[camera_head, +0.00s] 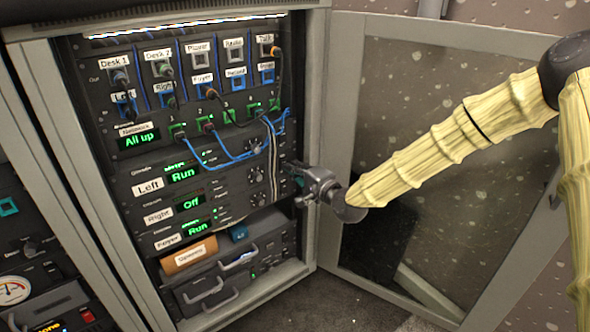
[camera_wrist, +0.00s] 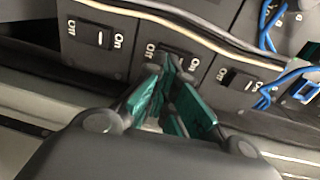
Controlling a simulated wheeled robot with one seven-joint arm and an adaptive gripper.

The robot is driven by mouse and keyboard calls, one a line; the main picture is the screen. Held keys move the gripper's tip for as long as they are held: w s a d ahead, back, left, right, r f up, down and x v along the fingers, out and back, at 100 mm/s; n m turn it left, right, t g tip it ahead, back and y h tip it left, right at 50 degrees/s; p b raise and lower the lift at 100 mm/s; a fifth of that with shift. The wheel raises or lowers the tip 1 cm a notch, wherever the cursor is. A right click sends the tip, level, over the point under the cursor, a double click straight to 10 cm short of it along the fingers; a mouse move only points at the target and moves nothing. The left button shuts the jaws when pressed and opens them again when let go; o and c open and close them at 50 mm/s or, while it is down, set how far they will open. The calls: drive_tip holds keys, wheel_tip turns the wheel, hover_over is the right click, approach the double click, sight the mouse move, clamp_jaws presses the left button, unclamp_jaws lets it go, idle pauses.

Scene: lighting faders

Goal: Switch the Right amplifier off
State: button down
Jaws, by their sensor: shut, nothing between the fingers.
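The Right amplifier (camera_head: 170,208) is the middle of three stacked units in the rack, labelled "Right", and its green display (camera_head: 193,203) reads "Off". In the wrist view three black rocker switches marked Off and On sit in a row. The middle switch (camera_wrist: 177,55) is partly hidden by my fingertips. My gripper (camera_head: 297,173) is at the right edge of the rack front. In the wrist view its green-padded fingers (camera_wrist: 168,82) are shut, empty and at the middle switch; I cannot tell whether they touch it.
The Left amplifier (camera_head: 150,182) above and the Foyer amplifier (camera_head: 170,240) below both read "Run". The open glass door (camera_head: 420,130) stands to the right, behind my arm. Drawers (camera_head: 220,285) are below.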

drive_tip(key=shift+s, duration=0.1)
drive_tip(key=f+p+v, duration=0.2)
drive_tip(key=p+v, duration=0.3)
drive_tip(key=v, duration=0.8)
drive_tip(key=shift+s+d+f, duration=0.3)
drive_tip(key=shift+a, duration=0.1)
